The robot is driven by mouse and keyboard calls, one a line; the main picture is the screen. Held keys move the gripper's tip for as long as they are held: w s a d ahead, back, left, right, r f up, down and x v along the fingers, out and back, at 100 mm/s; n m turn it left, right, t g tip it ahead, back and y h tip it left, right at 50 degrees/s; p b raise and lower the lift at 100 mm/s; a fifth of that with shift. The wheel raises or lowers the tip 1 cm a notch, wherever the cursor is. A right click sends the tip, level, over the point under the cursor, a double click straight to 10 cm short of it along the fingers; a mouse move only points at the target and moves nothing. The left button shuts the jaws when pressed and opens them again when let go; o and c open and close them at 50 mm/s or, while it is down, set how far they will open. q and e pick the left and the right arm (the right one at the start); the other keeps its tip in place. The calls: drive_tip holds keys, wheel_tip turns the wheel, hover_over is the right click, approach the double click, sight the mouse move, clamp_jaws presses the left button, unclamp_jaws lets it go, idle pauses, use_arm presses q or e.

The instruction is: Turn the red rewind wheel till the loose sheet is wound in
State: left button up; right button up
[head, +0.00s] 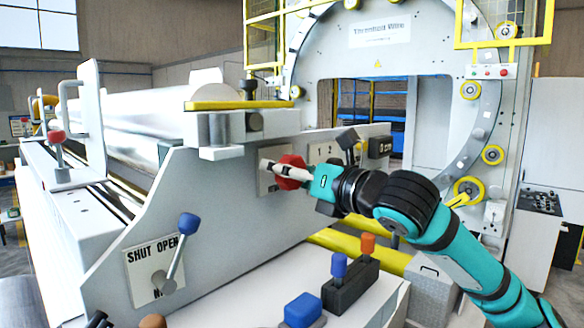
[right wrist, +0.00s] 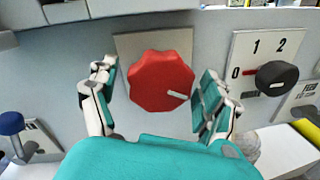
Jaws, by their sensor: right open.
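The red rewind wheel (head: 291,172) is a lobed knob on a square plate on the machine's grey side panel. In the right wrist view the wheel (right wrist: 160,82) faces me, with a white mark at its lower right. My right gripper (right wrist: 157,72) is open, one finger on each side of the wheel, with visible gaps to it. In the head view my right gripper (head: 275,170) partly covers the wheel. A shiny pale roll or sheet (head: 150,118) lies behind the panel at left; I cannot make out a loose end. My left gripper is not in view.
A black 0-1-2 selector (right wrist: 277,78) is right of the wheel. A blue-knobbed SHUT/OPEN lever (head: 180,250) is lower left on the panel. Blue and orange levers (head: 350,275) stand on the front ledge. A large ring frame (head: 300,60) rises behind.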

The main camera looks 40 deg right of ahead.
drive_tip(key=shift+s, duration=0.1)
drive_tip(key=shift+c, duration=0.2)
drive_tip(key=c, duration=1.1)
drive_tip(key=shift+m, duration=0.3)
drive_tip(key=m, duration=0.5)
drive_tip(key=shift+g+b, duration=0.3)
drive_tip(key=shift+b, duration=0.05)
drive_tip(key=m, duration=0.5)
drive_tip(key=shift+d+y+b, duration=0.1)
drive_tip(key=shift+y+b, duration=0.2)
drive_tip(key=shift+y, duration=0.1)
drive_tip(key=m+y+b, duration=0.1)
drive_tip(key=m, duration=0.5)
drive_tip(key=shift+g, duration=0.4)
drive_tip(key=m+y+b, duration=0.1)
drive_tip(key=m, duration=0.4)
